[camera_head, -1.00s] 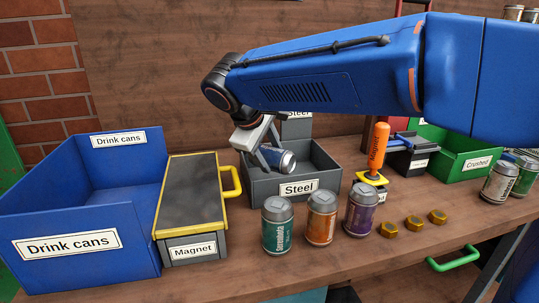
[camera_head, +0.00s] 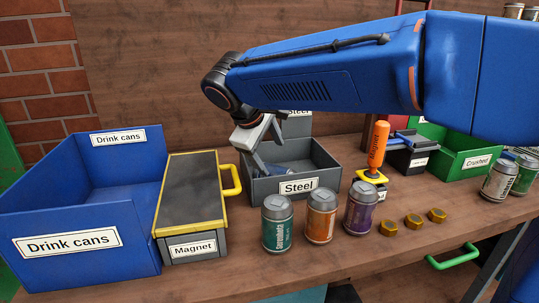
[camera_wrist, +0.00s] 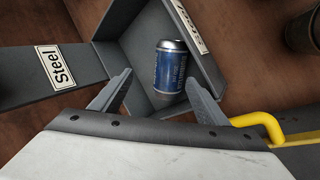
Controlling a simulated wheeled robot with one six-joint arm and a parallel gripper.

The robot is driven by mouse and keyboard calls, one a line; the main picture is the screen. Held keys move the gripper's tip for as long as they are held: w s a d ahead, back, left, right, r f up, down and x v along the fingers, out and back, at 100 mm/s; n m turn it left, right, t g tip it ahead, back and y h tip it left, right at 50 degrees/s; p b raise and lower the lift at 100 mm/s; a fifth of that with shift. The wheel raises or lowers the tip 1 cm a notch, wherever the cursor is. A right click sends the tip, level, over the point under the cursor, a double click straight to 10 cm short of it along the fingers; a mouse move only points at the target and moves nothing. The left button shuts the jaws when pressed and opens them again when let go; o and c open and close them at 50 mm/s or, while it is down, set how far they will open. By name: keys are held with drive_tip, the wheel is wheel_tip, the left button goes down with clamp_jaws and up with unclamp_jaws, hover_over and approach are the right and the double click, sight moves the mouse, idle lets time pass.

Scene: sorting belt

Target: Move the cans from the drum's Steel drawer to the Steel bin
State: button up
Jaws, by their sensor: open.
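The Steel bin (camera_head: 325,183) is a grey open box with a "Steel" label on its front. A blue can (camera_wrist: 171,66) lies on its side inside it, seen from above in the wrist view; the bin's wall (camera_wrist: 203,45) shows beside it. In the head view only part of the can shows behind the bin's front wall. My gripper (camera_wrist: 154,92) is open, its fingers apart and empty, over the bin next to the can. In the head view my gripper (camera_head: 259,160) is at the bin's left side. No drum or Steel drawer is recognisable.
The blue Drink cans bin (camera_head: 130,225) and the Magnet box (camera_head: 190,195) with a yellow handle stand left. Teal (camera_head: 277,228), orange (camera_head: 321,220) and purple (camera_head: 360,210) cans stand in front. Brass nuts (camera_head: 413,221), an orange-handled magnet tool (camera_head: 377,150) and the green Crushed bin (camera_head: 470,160) are right.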

drive_tip(key=v, duration=1.2)
